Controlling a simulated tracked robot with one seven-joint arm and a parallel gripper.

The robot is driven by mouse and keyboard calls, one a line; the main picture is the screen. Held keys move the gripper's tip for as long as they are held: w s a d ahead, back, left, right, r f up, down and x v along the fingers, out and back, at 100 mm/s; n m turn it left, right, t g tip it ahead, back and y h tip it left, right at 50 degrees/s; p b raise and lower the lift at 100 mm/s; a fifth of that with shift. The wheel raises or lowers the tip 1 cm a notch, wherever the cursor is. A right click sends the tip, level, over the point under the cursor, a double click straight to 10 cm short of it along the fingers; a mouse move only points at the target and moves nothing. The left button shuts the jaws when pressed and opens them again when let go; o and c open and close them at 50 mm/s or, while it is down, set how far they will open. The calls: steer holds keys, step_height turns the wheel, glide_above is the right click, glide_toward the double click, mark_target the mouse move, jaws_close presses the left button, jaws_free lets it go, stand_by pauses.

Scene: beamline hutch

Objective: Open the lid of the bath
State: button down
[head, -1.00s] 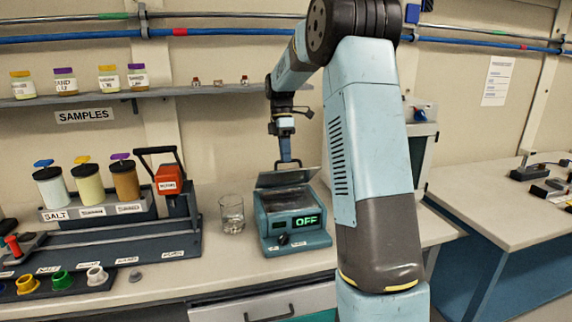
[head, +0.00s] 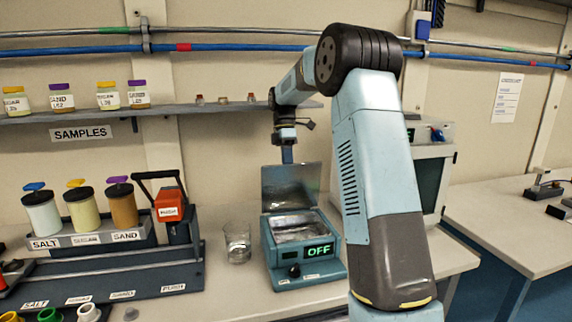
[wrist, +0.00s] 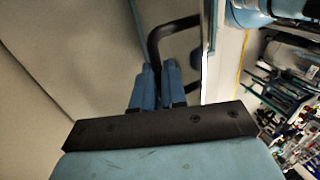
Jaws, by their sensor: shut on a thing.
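The bath (head: 278,270) is a teal box with a green "OFF" display and a dark knob on its front, standing on the bench. Its grey lid (head: 291,186) is hinged up at the back and stands nearly upright, so the shiny inside of the bath shows. My gripper (head: 287,158) is at the lid's top edge, partly hidden behind it. In the wrist view my gripper (wrist: 154,88) has its two blue fingers closed on the lid's dark curved handle (wrist: 157,40).
A glass beaker (head: 237,243) stands just left of the bath. Further left is a rack with salt, sugar and sand dispensers (head: 86,214). A shelf (head: 180,110) with jars runs behind. A cabinet (head: 430,170) stands behind my arm at the right.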

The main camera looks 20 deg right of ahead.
steer(key=shift+d, duration=0.25)
steer(key=c, duration=1.5)
jaws_free()
steer(key=o, duration=0.3)
steer(key=shift+a, duration=0.2)
steer(key=shift+r, duration=0.1)
steer(key=shift+v, duration=6.85)
steer(key=shift+a, duration=0.1)
